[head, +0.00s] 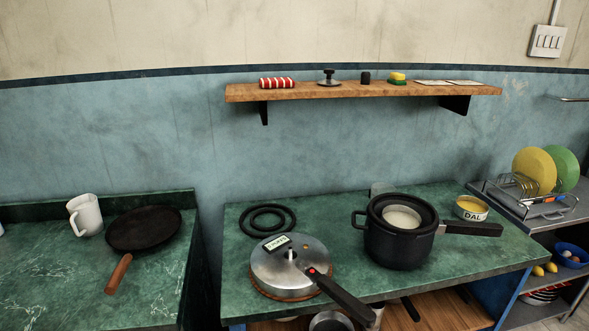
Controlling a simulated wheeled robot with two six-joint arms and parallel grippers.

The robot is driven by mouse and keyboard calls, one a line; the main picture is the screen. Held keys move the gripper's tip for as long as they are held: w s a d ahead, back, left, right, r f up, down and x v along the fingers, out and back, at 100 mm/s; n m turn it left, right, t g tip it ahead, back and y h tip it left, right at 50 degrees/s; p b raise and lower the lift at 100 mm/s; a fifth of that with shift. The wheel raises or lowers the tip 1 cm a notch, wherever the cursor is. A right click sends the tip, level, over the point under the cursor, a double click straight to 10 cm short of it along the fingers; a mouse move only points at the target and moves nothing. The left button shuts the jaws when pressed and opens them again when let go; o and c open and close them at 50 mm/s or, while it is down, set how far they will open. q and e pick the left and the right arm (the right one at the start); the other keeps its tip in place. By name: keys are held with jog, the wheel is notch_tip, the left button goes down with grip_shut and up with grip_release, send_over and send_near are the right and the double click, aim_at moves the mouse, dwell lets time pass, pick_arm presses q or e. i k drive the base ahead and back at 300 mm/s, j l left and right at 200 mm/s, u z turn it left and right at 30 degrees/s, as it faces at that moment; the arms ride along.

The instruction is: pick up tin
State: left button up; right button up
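A small tin labelled "DAL" (471,208) with yellow contents stands on the green counter, at the right of the head view. It is just behind the long dark handle of the black pot, which passes in front of its lower part. Neither of my grippers shows in the head view.
A black pot (399,246) stands left of the tin, its handle (471,229) pointing right. A steel lid (290,266), black rings (268,218) and a pan (144,228) lie further left. A dish rack (530,200) with plates stands right. A wooden shelf (350,91) hangs above.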

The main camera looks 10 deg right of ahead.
aim_at(399, 216)
jog(key=l+u, duration=0.1)
jog(key=u, duration=0.3)
jog(key=l+u, duration=0.2)
jog(key=l, duration=0.3)
jog(key=k+l+u, duration=0.2)
jog(key=l, duration=0.25)
jog(key=l+u, duration=0.2)
jog(key=l, duration=0.25)
jog(key=k+l+u, duration=0.2)
jog(key=l, duration=0.25)
